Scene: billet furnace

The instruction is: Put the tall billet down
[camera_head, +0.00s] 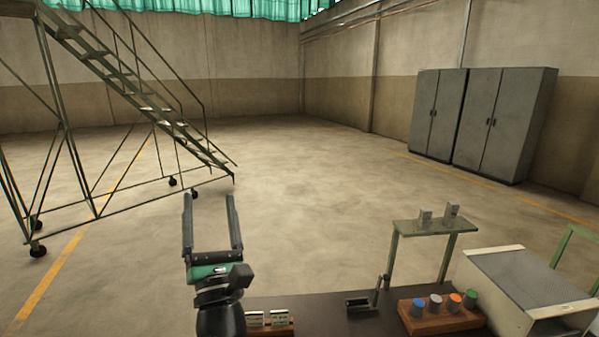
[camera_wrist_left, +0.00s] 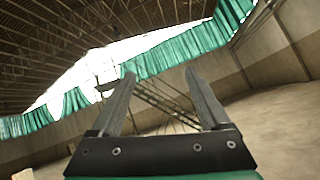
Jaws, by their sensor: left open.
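Two grey metal billets stand on a narrow green raised shelf (camera_head: 433,227). The right one is the tall billet (camera_head: 451,213), and a shorter billet (camera_head: 425,218) stands to its left. Both appear upright. My left gripper (camera_head: 211,206) is open and empty, with its two long fingers pointing up and away, well to the left of the shelf. The left wrist view shows the same open fingers (camera_wrist_left: 163,98) with nothing between them, only the wall and roof beyond. My right gripper is in neither view.
A dark bench (camera_head: 315,310) spans the bottom. It carries a wooden block with several coloured-topped cylinders (camera_head: 439,316), a small dark fixture (camera_head: 362,302) and a small block with pale labels (camera_head: 268,320). A pale box-like unit (camera_head: 525,285) stands right. Stairs (camera_head: 130,85) and cabinets (camera_head: 480,120) are farther off.

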